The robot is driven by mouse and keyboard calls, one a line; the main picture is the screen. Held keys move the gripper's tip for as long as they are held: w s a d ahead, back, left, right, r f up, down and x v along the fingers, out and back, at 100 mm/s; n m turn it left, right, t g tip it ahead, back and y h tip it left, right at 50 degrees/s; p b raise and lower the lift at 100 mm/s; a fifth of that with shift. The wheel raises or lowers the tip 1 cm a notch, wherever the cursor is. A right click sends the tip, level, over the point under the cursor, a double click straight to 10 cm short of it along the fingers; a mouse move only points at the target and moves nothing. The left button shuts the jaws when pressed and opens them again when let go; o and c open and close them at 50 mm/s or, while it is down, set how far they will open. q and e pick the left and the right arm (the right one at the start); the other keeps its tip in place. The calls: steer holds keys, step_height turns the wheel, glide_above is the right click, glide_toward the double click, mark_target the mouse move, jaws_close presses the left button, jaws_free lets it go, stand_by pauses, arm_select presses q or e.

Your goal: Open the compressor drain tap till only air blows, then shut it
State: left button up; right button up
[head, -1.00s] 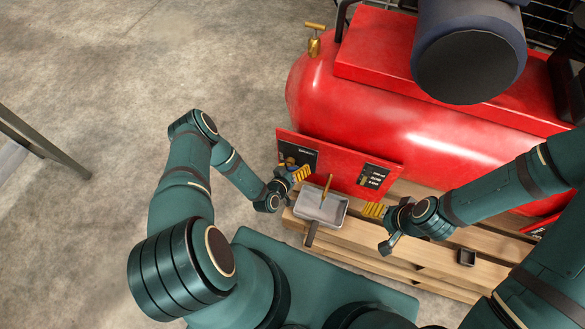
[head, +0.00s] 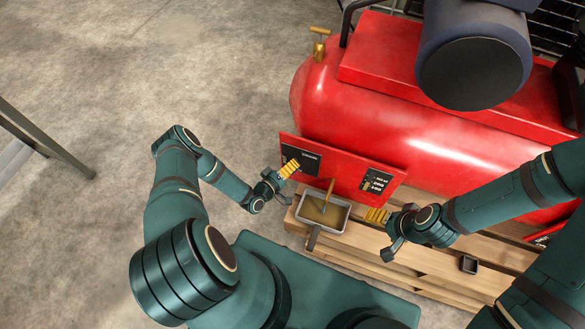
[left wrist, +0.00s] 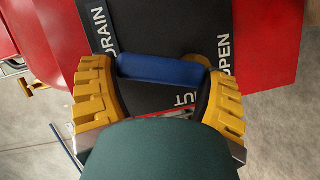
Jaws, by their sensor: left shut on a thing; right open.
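The red compressor tank (head: 400,115) lies on a wooden pallet. A black panel with the words DRAIN, OPEN and a partly hidden "UT" shows in the left wrist view. A blue tap lever (left wrist: 160,70) lies across it, its right end near a brass disc (left wrist: 229,60) by OPEN. My left gripper (head: 290,168) is shut on this lever, one yellow finger at each end. A brass pipe (head: 329,187) points down over a grey pan (head: 300,212), which holds brownish liquid. My right gripper (head: 377,215) is open and empty, right of the pan.
A second black label plate (head: 378,180) is on the red panel at right. A small dark box (head: 468,264) sits on the pallet (head: 420,265). A brass valve (head: 319,43) stands on the tank's upper left.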

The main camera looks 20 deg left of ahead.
arm_select(q)
steer(key=shift+a, duration=0.15)
stand_by(0.4)
steer(key=o, duration=1.1)
steer(key=shift+o, duration=0.2)
steer(key=v, duration=1.2)
steer(key=shift+f, duration=0.1)
